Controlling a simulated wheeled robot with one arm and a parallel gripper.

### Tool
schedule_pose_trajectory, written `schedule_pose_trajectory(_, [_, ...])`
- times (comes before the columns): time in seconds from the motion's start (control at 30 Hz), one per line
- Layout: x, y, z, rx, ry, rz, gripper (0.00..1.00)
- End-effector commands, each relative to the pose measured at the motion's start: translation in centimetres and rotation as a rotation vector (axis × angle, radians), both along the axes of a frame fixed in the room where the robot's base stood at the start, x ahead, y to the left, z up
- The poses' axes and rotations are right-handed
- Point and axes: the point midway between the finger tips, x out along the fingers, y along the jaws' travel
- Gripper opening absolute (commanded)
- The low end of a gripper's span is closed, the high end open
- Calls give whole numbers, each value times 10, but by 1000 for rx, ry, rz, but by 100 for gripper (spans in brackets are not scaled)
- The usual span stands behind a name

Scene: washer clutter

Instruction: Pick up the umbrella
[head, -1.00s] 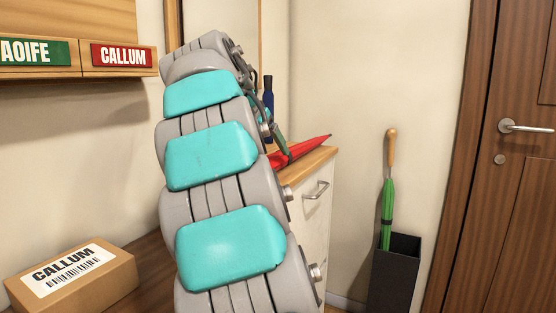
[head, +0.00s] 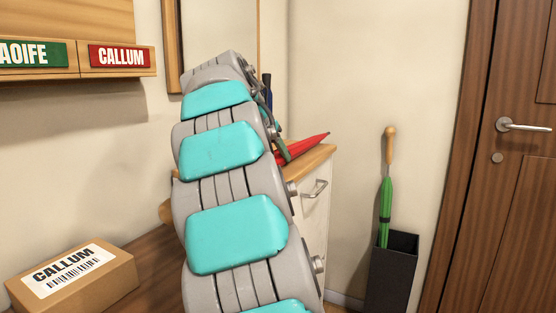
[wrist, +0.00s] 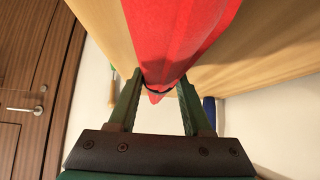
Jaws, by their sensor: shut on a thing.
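A red folded umbrella (head: 304,147) lies on the wooden top of the white cabinet (head: 312,208), its pointed tip toward the right. In the wrist view the red umbrella (wrist: 180,35) runs between the two dark green fingers of my gripper (wrist: 158,95), with a dark band near the jaws. My gripper is shut on it. In the head view my arm hides most of the umbrella and the gripper. A second, green umbrella (head: 386,200) with a wooden handle stands in a dark stand (head: 394,275) at the right.
A cardboard box labelled CALLUM (head: 75,280) sits at lower left. Name plates AOIFE and CALLUM (head: 120,57) are on the wall shelf above. A dark blue item (head: 267,90) stands behind my arm. A brown door (head: 510,190) is at the right.

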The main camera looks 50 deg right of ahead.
Motion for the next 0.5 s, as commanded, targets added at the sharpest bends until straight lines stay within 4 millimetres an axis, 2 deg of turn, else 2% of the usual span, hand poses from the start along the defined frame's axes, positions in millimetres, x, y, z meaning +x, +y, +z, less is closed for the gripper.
schedule_pose_trajectory(0.03, [0,0,0,0,0,0,36])
schedule_pose_trajectory(0.33, [0,0,0,0,0,0,2])
schedule_pose_trajectory(0.5, [0,0,0,0,0,0,0])
